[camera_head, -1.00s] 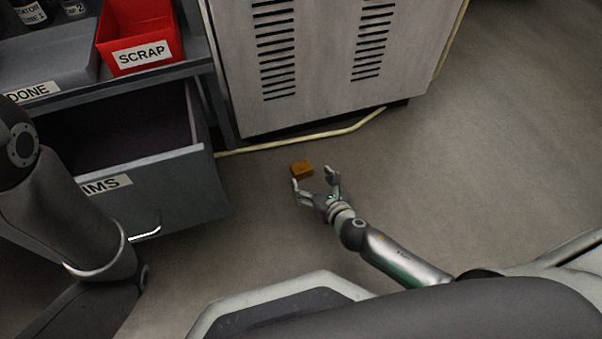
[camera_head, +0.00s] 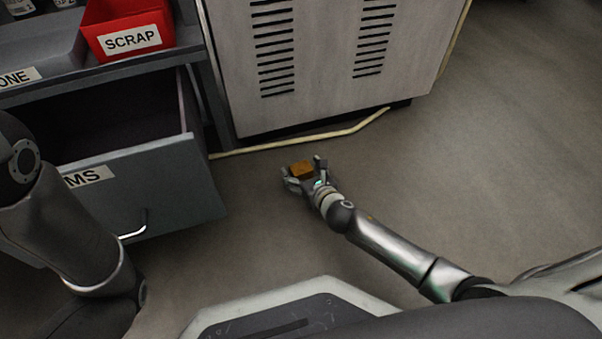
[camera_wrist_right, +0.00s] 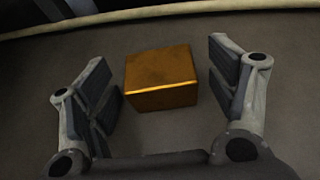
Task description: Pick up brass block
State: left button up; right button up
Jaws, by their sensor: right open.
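The brass block (camera_head: 301,168) is a small golden-brown block on the grey floor, in front of the vented cabinet. In the right wrist view the block (camera_wrist_right: 161,78) lies between the two fingers, with a gap on each side. My right gripper (camera_head: 304,172) is open around the block; it also shows in the right wrist view (camera_wrist_right: 160,88). Its dark finger pads do not touch the block. My left arm shows at the left edge of the head view, but its gripper is out of view.
A pale cable (camera_head: 300,138) runs along the floor behind the block, near the vented cabinet (camera_head: 325,90). An open drawer (camera_head: 150,185) stands to the left. A red SCRAP bin (camera_head: 128,30) sits on the bench above it. The floor to the right is clear.

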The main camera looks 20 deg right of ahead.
grip_shut()
jog(key=shift+r, duration=0.2)
dwell(0.4)
